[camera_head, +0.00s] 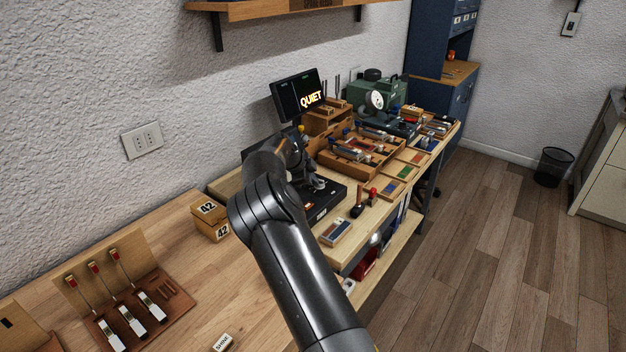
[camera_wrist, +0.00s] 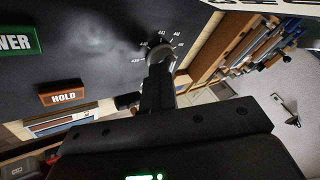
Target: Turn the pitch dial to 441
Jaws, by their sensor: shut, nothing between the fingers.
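The pitch dial (camera_wrist: 159,51) is a round grey knob on a dark panel (camera_wrist: 90,45) in the wrist view. Small white numbers and tick marks ring it; they are too small to read surely, and the dial's pointer cannot be made out. My gripper (camera_wrist: 159,70) is shut, its dark fingertips right at the dial and covering its lower part. Whether they touch it I cannot tell. In the head view my gripper (camera_head: 312,181) is low over the black device on the bench, and the dial is hidden there.
A screen (camera_head: 300,95) reading QUIET stands behind. Wooden trays (camera_head: 360,158) crowd the bench to the right; blocks marked 42 (camera_head: 208,210) stand left.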

